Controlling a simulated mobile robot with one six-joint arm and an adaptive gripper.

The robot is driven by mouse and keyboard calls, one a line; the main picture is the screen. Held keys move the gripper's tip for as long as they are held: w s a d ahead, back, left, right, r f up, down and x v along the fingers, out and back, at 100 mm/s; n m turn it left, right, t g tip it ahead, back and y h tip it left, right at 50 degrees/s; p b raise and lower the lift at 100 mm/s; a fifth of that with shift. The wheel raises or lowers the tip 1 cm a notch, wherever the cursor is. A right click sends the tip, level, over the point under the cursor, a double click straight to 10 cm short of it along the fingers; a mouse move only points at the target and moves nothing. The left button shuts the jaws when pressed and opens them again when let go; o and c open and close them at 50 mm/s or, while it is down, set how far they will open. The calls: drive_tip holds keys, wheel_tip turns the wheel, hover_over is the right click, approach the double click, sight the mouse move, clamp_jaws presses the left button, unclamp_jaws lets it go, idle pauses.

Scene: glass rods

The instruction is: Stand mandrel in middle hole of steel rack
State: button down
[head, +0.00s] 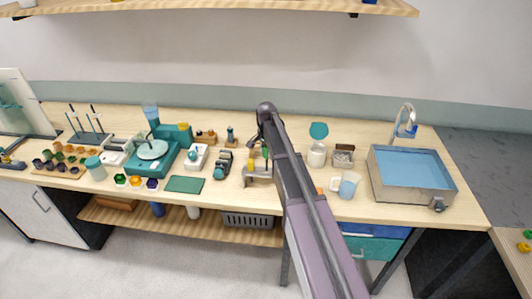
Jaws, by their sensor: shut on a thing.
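My gripper (259,140) is small and dark in the head view, just left of my arm's far end, pointing down above the bench. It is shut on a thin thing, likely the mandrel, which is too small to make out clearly. The steel rack (257,180) appears to be the small metal stand below my gripper. My arm covers its right side. A yellow-handled item (250,166) and a green-topped one (265,153) show upright at the rack. The rack's holes and whether the held thing touches the rack cannot be told.
Left of the rack are a dark green-and-black device (223,164), a white device (195,157) and a green mat (184,184).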

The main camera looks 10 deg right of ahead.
drive_tip(key=shift+f+b, duration=3.7)
drive_tip(key=shift+f, duration=0.1)
drive_tip(key=shift+f, duration=0.1)
drive_tip(key=shift+c, duration=1.6)
unclamp_jaws()
drive_tip(key=shift+r, duration=0.25)
